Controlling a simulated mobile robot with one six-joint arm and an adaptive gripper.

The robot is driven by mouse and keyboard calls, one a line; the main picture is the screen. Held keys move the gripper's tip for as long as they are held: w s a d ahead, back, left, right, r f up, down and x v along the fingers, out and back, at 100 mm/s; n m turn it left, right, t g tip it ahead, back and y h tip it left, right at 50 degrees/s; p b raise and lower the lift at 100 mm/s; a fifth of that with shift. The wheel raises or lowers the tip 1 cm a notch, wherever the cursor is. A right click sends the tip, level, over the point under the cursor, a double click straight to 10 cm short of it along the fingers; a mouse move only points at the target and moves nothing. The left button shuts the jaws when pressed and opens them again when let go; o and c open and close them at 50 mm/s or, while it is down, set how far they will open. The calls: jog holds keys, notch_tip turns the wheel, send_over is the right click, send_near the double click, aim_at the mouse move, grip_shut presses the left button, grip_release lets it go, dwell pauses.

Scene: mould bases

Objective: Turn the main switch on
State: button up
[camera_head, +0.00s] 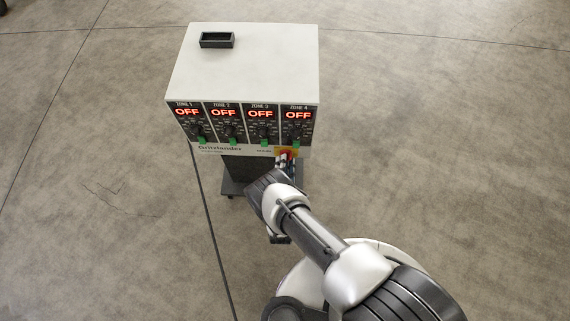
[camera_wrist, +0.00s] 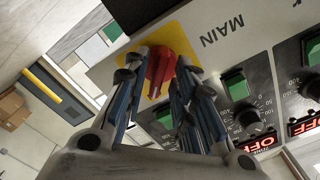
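The main switch is a red knob on a yellow plate, beside the word MAIN, in the wrist view (camera_wrist: 163,67). In the head view it shows as a small red and yellow patch (camera_head: 289,152) low on the front of the white control cabinet (camera_head: 250,65), under the zone 4 panel. My gripper (camera_wrist: 163,62) reaches the knob, one fingertip on each side of it. The fingertips are close to the knob, but I cannot tell whether both touch it. My arm partly hides the switch area in the head view.
All four zone displays (camera_head: 224,112) read OFF, with dark knobs and green switches below. A black open box (camera_head: 217,40) sits on the cabinet top. A dark cable (camera_head: 208,220) runs down along the floor. The floor around is clear. Cardboard boxes (camera_wrist: 12,108) stand far off.

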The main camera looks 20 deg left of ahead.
dwell(0.3)
notch_tip(320, 180, up, 10)
dwell(0.5)
jog(key=shift+s+a+f+n, duration=0.15)
jog(key=shift+s+n, duration=0.15)
jog(key=s+d+f+n+g+h+p, duration=0.1)
jog(key=s+f+n+g+h, duration=0.1)
jog(key=s+n, duration=0.5)
jog(key=s+d+f+n+g+h+p, duration=0.1)
jog(key=s+n+g, duration=0.1)
jog(key=s+n, duration=0.45)
jog(key=shift+m, duration=0.95)
jog(key=b+x, duration=0.1)
jog(key=x, duration=0.4)
jog(key=b+x, duration=0.2)
jog(key=x, duration=0.3)
jog(key=b+x, duration=0.2)
jog(key=x, duration=0.3)
jog(key=shift+w+a+f, duration=0.2)
jog(key=shift+a+f, duration=0.05)
jog(key=shift+a, duration=0.15)
